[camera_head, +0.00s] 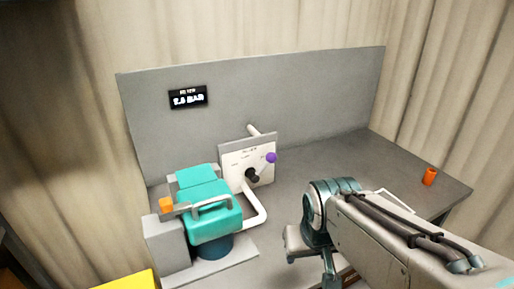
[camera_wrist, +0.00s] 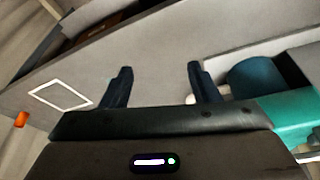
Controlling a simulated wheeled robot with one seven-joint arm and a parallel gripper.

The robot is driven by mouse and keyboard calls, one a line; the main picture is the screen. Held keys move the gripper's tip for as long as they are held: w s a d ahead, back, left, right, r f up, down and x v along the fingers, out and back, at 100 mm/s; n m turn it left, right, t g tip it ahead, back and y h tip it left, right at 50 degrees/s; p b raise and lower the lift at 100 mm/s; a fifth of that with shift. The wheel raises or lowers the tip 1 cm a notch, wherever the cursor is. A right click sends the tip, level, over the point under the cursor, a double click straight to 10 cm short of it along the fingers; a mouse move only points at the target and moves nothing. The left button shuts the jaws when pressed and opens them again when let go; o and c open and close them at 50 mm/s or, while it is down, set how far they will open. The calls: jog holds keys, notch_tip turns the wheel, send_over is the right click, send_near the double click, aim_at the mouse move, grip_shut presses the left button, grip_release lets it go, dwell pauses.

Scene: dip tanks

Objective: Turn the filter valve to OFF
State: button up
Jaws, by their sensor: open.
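The filter valve has a white labelled plate (camera_head: 237,165) in front of the grey back panel. A dark hub (camera_head: 252,175) sits on the plate, and a purple knob (camera_head: 271,157) shows up and to the right of it. The lettering on the plate is too small to read. My gripper (camera_head: 309,268) is open and empty, to the right of and nearer than the valve, apart from it. In the wrist view the two dark fingers of my gripper (camera_wrist: 160,68) are spread over bare grey bench; the valve does not show there.
A teal pump unit (camera_head: 208,204) with an orange part stands left of the valve, joined by a white pipe (camera_head: 256,216). A display (camera_head: 188,97) hangs on the back panel (camera_head: 300,95). An orange cup (camera_head: 429,176) stands far right.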

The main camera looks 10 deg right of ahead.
jog(key=w+d+t+h+b, duration=0.2)
jog(key=w+d+t, duration=0.4)
jog(key=w, duration=0.8)
jog(key=n+t+y+b, duration=0.4)
jog(key=t+y, duration=0.2)
jog(key=y, duration=0.5)
send_near(275, 161)
jog(key=p+x, duration=0.1)
jog(key=x, duration=0.9)
jog(key=shift+w+a, duration=0.15)
jog(key=shift+w, duration=0.05)
grip_shut()
